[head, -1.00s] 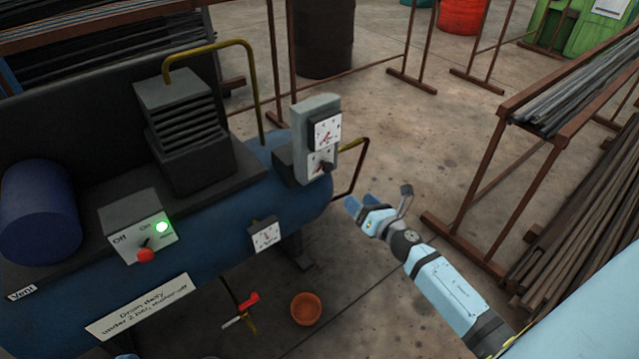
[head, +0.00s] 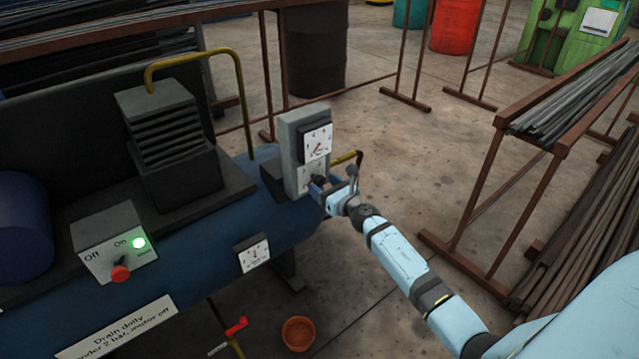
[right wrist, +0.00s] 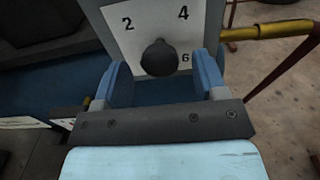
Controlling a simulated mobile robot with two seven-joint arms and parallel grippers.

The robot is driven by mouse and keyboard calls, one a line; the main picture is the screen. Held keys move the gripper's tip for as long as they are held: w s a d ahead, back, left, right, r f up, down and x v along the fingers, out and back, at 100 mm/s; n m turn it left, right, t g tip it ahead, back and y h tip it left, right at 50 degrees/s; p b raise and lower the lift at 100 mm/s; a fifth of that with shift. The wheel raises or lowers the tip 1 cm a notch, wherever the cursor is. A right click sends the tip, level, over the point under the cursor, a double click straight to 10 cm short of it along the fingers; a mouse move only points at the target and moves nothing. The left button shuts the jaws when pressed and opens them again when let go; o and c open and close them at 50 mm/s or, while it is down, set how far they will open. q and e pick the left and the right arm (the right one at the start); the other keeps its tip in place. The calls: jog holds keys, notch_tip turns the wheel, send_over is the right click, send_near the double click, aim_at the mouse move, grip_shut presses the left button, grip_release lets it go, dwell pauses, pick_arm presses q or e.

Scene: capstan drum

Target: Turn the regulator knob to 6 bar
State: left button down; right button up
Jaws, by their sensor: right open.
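The black regulator knob (right wrist: 159,58) sits on a white dial plate (right wrist: 118,24) on the grey panel. The numbers 2, 4 and 6 show around it in the right wrist view. Its pointer direction cannot be made out. My right gripper (right wrist: 163,75) is open, with its blue fingers on either side of the knob's lower part, not closed on it. In the head view the right gripper (head: 322,187) is at the panel's lower dial and partly covers it. A gauge (head: 317,142) with a red needle is above the knob. My left gripper is not in view.
The blue compressor tank (head: 210,240) carries a switch box (head: 105,245) with a lit green lamp and a second gauge (head: 254,254). A yellow pipe (right wrist: 265,30) leaves the panel's right side. A brown rack (head: 480,200) stands right of my arm.

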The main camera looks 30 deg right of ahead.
jog(key=shift+w+a, duration=0.1)
jog(key=shift+w, duration=1.05)
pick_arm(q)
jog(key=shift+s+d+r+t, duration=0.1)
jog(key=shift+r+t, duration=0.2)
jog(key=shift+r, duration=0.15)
pick_arm(e)
jog(key=c, duration=0.9)
